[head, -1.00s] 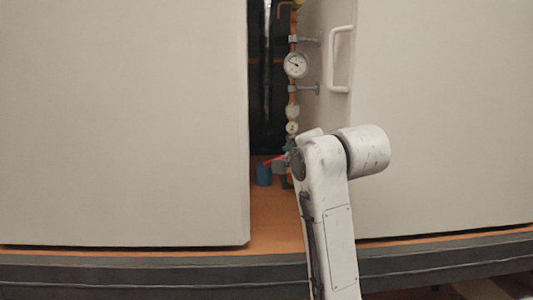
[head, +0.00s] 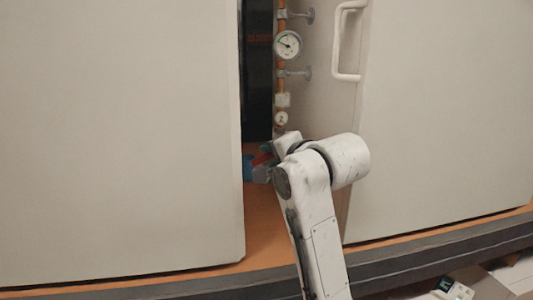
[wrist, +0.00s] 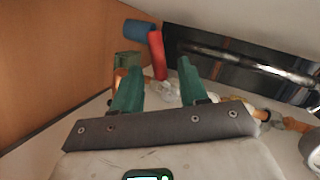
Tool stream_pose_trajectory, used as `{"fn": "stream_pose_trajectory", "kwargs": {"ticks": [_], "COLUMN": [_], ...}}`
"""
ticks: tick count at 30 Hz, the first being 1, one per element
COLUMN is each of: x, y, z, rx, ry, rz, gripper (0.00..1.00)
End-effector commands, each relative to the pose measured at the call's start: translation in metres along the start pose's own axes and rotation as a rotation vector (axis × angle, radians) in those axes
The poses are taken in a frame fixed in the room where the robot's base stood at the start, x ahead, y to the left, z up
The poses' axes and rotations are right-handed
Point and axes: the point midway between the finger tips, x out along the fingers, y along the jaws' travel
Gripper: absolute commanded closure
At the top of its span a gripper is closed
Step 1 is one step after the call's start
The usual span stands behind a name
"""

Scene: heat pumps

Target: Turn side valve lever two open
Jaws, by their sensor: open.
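In the wrist view a red lever (wrist: 157,56) stands upright in the picture, just beyond the tips of my gripper (wrist: 158,67). The gripper's two green fingers are spread, with the lever lying between their lines; nothing is held. Whether a fingertip touches the lever I cannot tell. In the head view only a small red bit of the lever (head: 262,158) shows low in the cabinet gap, beside my arm. I see no marking that tells which lever is number two.
A blue part (wrist: 139,28) adjoins the lever, also seen in the head view (head: 248,168). A pipe with a gauge (head: 287,45) rises above. White panels (head: 120,130) flank the narrow gap; the right one (head: 440,110) carries a handle (head: 347,40). An orange wall (wrist: 50,60) is close left.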

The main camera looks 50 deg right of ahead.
Motion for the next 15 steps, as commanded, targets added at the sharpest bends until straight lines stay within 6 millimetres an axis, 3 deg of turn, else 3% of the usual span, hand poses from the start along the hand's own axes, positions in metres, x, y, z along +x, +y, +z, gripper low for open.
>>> {"fn": "stream_pose_trajectory", "kwargs": {"ticks": [6,15], "x": [0.028,0.036], "y": [0.000,0.001], "z": [-0.001,0.000], "rx": [0.000,0.001], "ry": [0.001,0.001], "rz": [0.003,0.000], "gripper": [0.57,0.57]}}
